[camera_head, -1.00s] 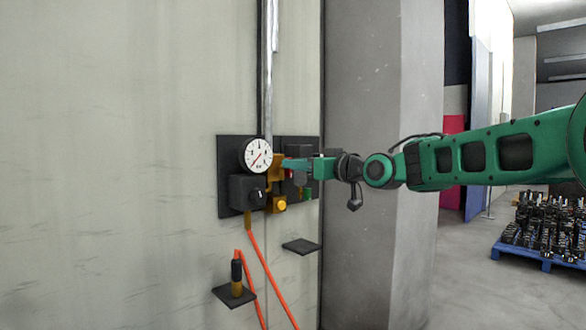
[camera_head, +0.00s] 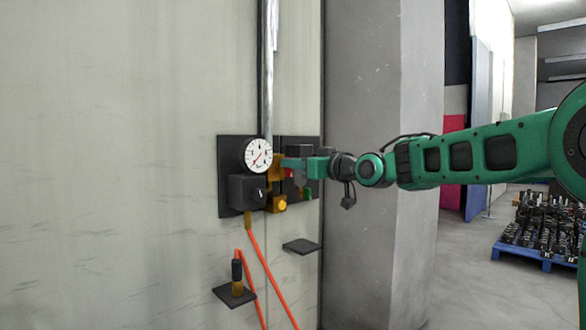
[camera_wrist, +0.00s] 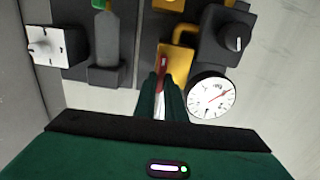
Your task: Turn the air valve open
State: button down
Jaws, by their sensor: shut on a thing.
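The air valve shows as a yellow body (camera_head: 275,168) on a dark wall panel, with a red lever (camera_head: 288,173) at its right. In the wrist view the red lever (camera_wrist: 162,67) runs between my two green fingers, beside the yellow body (camera_wrist: 176,66). My gripper (camera_head: 288,162) reaches in from the right and is shut on the red lever. In the wrist view my gripper (camera_wrist: 160,92) covers the lever's near part. The exact lever angle is hard to tell.
A white round gauge (camera_head: 257,155) sits close left of the fingers, above a black box with a knob (camera_head: 248,192). A yellow button (camera_head: 280,204) is below. Small shelves (camera_head: 301,246) and orange hoses (camera_head: 270,275) are lower. A grey pillar (camera_head: 365,80) stands to the right.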

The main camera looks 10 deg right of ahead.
jog(key=n, duration=0.9)
jog(key=a+f+n, duration=0.1)
jog(key=n, duration=0.4)
jog(key=shift+s+f+n, duration=0.1)
jog(key=shift+s+n, duration=0.2)
jog(key=shift+s, duration=0.05)
jog(key=shift+f+n, duration=0.15)
jog(key=shift+n, duration=0.6)
jog(key=shift+f+n, duration=0.15)
jog(key=shift+n, duration=0.6)
jog(key=shift+f, duration=0.1)
jog(key=c, duration=1.9)
grip_release()
jog(key=shift+o, duration=0.4)
